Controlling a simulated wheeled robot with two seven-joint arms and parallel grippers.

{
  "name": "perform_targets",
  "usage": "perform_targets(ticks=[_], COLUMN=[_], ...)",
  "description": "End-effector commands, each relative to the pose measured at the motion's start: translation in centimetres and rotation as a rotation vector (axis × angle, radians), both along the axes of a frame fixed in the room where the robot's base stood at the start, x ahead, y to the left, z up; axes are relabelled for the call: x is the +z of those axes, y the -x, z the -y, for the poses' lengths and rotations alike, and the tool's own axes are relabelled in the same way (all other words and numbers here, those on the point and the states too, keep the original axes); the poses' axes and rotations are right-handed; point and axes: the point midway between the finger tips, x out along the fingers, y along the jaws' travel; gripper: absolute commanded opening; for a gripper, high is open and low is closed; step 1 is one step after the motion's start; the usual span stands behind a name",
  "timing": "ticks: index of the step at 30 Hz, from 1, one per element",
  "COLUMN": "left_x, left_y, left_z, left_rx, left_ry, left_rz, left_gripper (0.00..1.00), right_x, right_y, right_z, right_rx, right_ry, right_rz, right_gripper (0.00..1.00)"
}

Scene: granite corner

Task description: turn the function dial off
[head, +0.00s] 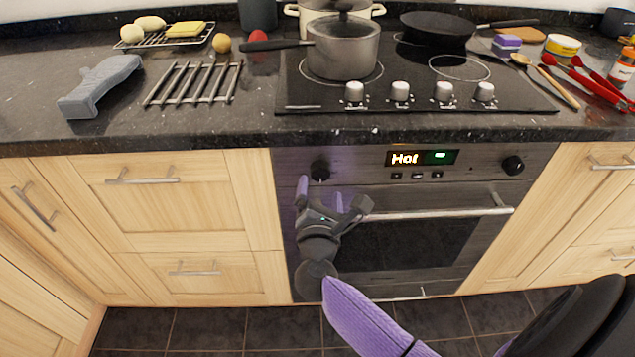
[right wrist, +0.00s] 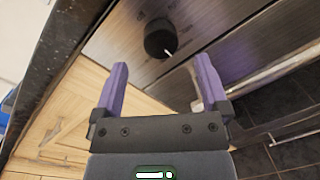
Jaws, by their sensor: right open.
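The oven front has two black dials, a left dial (head: 320,169) and a right dial (head: 512,165). No readable label shows which is the function dial. The display (head: 422,158) between them is lit, with what looks like "Hot" and a green part. My right gripper (head: 331,193) is open and empty, just below and in front of the left dial. In the right wrist view, the left dial (right wrist: 160,38) lies beyond the open purple fingers (right wrist: 162,66), roughly between them and apart from them. Its white mark points to the lower right. My left gripper is not in view.
The oven door handle (head: 440,214) runs just right of my right gripper. The worktop edge (head: 220,140) juts out above the panel. A lidded pot (head: 343,50) and a black pan (head: 437,28) stand on the hob. Wooden drawers (head: 170,195) flank the oven.

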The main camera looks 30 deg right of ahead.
Motion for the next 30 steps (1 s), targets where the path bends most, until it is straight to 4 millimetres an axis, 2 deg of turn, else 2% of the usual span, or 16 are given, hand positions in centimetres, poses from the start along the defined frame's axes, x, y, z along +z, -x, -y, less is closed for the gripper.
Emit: perform_targets(ticks=[3, 6, 17, 30], left_x=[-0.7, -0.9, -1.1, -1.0], left_y=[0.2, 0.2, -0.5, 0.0], left_z=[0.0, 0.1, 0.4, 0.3], left_rx=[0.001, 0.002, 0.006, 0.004], left_ry=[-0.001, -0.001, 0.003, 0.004], left_rz=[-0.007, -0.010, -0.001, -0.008], left_gripper=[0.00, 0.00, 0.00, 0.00], right_x=[-0.2, -0.2, -0.1, -0.1], right_y=[-2.0, -3.0, -3.6, -3.5], right_z=[1.4, 2.1, 2.6, 2.5], right_rx=[0.002, 0.002, 0.003, 0.003], right_ry=[0.005, 0.004, 0.005, 0.005], right_rz=[-0.002, -0.003, -0.004, -0.005], right_gripper=[0.94, 0.94, 0.94, 0.01])
